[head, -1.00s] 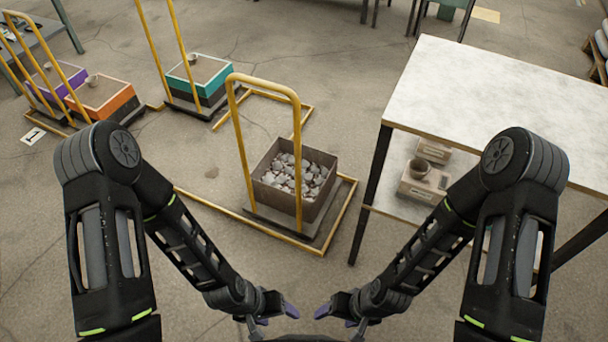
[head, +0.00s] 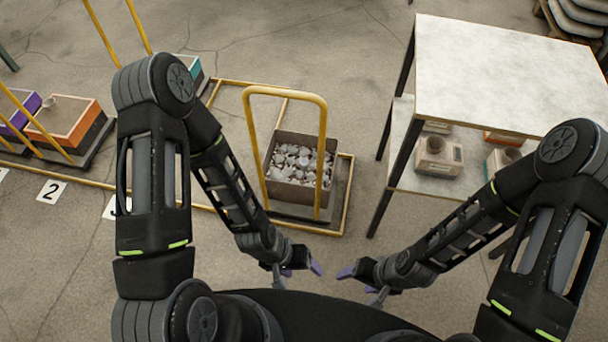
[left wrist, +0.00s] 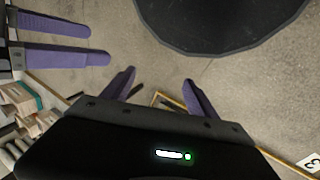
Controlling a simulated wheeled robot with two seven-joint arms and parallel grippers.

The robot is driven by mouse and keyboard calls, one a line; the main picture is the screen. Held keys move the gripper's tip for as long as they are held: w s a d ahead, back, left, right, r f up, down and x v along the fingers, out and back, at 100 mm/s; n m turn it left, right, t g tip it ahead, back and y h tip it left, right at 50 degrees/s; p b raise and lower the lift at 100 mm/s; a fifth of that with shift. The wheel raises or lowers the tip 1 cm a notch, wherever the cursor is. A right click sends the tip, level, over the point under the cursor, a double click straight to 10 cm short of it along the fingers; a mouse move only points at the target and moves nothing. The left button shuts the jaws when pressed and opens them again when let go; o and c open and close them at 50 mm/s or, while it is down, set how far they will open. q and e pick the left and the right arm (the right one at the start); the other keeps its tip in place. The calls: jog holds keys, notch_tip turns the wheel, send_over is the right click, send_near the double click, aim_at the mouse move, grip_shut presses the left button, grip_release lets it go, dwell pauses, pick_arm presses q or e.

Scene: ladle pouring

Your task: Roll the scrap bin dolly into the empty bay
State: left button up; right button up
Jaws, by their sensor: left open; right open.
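The scrap bin (head: 296,192), a brown box full of grey scrap pieces, stands on a dark dolly (head: 295,212) with a tall yellow push handle (head: 287,92). It stands ahead of me in the head view, on floor bounded by yellow lines. Which bay is empty is hard to tell; bare floor (head: 236,118) shows within yellow lines left of the handle. My left gripper (head: 300,277) is open and empty, in front of the dolly and apart from it. Its fingers also show in the left wrist view (left wrist: 159,78). My right gripper (head: 360,287) is open and empty beside it.
A white-topped table (head: 505,80) with boxes on its lower shelf stands right of the dolly. At left are an orange-rimmed bin (head: 62,120), a purple-rimmed bin (head: 18,115) and a partly hidden teal one (head: 194,72). A floor card reads 2 (head: 50,191).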

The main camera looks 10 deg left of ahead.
pick_arm(q)
jog(key=shift+c, duration=0.5)
jog(key=w+a+r+n+t+y+p, duration=0.1)
jog(key=w+a+r+n+t+p, duration=0.1)
jog(key=w+r, duration=0.7)
jog(key=w+a+r+n+t+y+p, duration=0.1)
jog(key=w+a+r+n+t, duration=0.3)
jog(key=w+r+n, duration=0.5)
jog(key=w+a+r+n+t+y+p, duration=0.2)
jog(key=w+a+r+n, duration=0.3)
jog(key=w+r, duration=0.6)
jog(key=shift+w+a+t+p, duration=0.6)
jog(key=shift+w+a+p, duration=0.1)
jog(key=shift+a, duration=0.2)
